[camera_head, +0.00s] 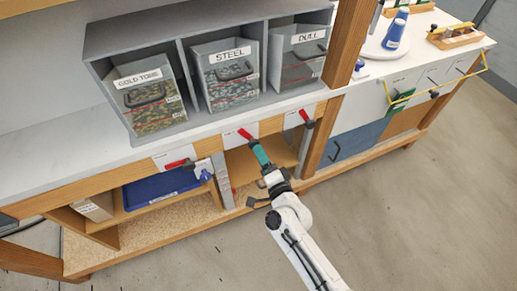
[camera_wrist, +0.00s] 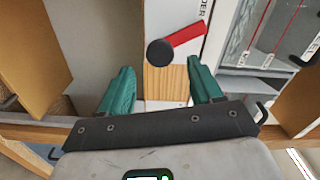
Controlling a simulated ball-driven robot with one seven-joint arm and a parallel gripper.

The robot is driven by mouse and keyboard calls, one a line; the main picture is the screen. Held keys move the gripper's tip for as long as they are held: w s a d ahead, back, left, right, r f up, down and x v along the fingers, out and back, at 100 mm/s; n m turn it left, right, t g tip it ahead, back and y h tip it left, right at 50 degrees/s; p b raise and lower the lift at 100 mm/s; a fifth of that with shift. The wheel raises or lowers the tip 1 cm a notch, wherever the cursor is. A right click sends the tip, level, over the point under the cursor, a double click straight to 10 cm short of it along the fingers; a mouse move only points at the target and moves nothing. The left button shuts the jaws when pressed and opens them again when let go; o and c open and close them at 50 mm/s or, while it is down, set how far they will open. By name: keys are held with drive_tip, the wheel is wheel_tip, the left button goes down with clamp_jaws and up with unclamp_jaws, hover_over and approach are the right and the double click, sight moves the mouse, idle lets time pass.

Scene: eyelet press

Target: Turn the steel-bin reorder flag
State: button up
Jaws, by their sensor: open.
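The steel bin (camera_head: 232,88) is the middle of three bins, labelled STEEL. Below it on the shelf's front edge is its reorder flag (camera_head: 245,133), a red bar on a white plate, pointing up and left. In the wrist view the red flag (camera_wrist: 186,35) extends up and right from a dark round pivot knob (camera_wrist: 160,53).
Similar red flags sit under the gold tone bin (camera_head: 178,163) and the dull bin (camera_head: 305,115). A blue item (camera_head: 205,175) hangs left of my gripper. A blue tray (camera_head: 160,189) lies on the lower shelf. The floor at right is clear.

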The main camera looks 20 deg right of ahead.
drive_tip(key=s, duration=0.6)
drive_tip(key=shift+s, duration=0.4)
drive_tip(key=s+a+f+n+g+y, duration=0.2)
drive_tip(key=s+n+g+y, duration=0.2)
drive_tip(key=s+n+g, duration=0.55)
drive_tip(key=s+d+r+n+g+h, duration=0.1)
drive_tip(key=s+d+n+g+h, duration=0.1)
drive_tip(key=s+d, duration=0.3)
drive_tip(key=s+d+r+n+g+h, duration=0.1)
drive_tip(key=s+d+n+g+h, duration=0.1)
drive_tip(key=s, duration=1)
drive_tip(key=d+n+g, duration=0.1)
drive_tip(key=d+g, duration=0.1)
drive_tip(key=g, duration=0.1)
drive_tip(key=shift+s+d+r, duration=0.15)
drive_tip(key=shift+d+r, duration=0.2)
drive_tip(key=shift+g, duration=0.25)
